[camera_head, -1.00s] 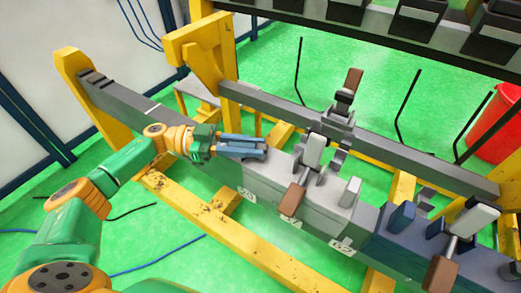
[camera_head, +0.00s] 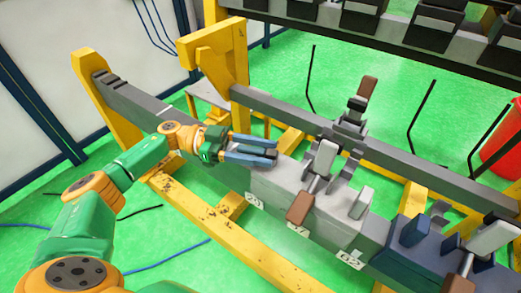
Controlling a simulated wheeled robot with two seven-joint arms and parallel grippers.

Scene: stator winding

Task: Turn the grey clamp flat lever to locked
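The grey clamp sits on a light grey block (camera_head: 275,190) at the middle of the rail. Its pale pad (camera_head: 323,157) stands tilted up. Its flat lever, with a brown grip (camera_head: 300,207), slants down toward the front of the block. My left gripper (camera_head: 274,152) is just left of this block, above the rail. Its two blue fingers point right, with a narrow dark gap between them, and they look open and empty. They are apart from the lever. My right gripper is out of view.
Behind stands another clamp (camera_head: 352,118) with a raised brown handle. A dark blue block (camera_head: 400,255) with a similar clamp lies to the right. A yellow frame (camera_head: 222,212) carries the rail. A red bin (camera_head: 503,150) stands at far right on the green floor.

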